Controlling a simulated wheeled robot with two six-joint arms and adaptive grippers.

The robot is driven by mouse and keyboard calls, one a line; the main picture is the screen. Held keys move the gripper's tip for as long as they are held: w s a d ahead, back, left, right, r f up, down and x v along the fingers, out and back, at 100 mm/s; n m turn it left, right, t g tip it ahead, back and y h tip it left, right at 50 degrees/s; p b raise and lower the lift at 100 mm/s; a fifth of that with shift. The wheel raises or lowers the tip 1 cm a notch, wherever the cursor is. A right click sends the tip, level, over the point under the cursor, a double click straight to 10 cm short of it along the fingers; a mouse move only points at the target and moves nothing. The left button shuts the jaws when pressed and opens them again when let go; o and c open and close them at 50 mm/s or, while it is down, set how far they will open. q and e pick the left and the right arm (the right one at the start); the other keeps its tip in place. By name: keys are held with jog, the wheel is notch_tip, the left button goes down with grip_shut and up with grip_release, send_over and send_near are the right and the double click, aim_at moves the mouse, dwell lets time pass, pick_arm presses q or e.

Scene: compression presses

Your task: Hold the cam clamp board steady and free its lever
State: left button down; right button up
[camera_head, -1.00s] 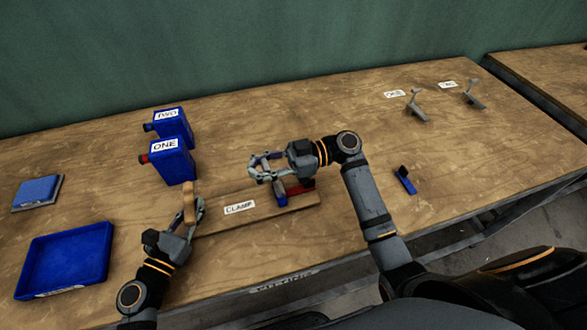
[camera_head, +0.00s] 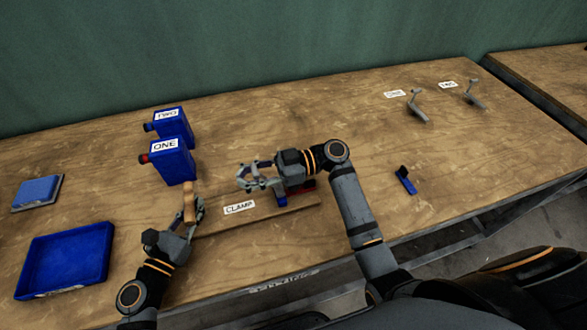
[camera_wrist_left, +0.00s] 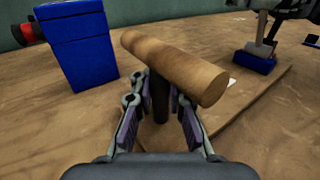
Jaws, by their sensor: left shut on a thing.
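The cam clamp board (camera_head: 263,210) is a long wooden plank labelled CLAMP near the table's front edge. A wooden crossbar handle (camera_wrist_left: 175,68) stands at its left end on a dark post (camera_wrist_left: 160,97). My left gripper (camera_head: 195,208) is shut on the handle's post, below the crossbar, with a finger on each side in the left wrist view (camera_wrist_left: 160,115). At the board's right end are a blue block (camera_head: 282,201) and a red part (camera_head: 308,184). My right gripper (camera_head: 250,182) is over the board, left of the red part. The lever and the right finger gap are not clear.
Blue containers ONE (camera_head: 174,165) and TWO (camera_head: 174,128) stand behind the board's left end. A blue tray (camera_head: 66,262) lies at front left, with a blue pad (camera_head: 38,191) behind it. A small blue-black piece (camera_head: 405,181) lies at right.

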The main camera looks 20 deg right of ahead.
jog(key=o, duration=0.6)
jog(key=shift+r, duration=0.1)
pick_arm(q)
jog(key=c, duration=1.2)
grip_release()
pick_arm(e)
notch_tip(320, 180, up, 10)
pick_arm(q)
jog(key=v, duration=0.7)
jog(key=shift+s+a, duration=0.1)
jog(key=shift+s, duration=0.05)
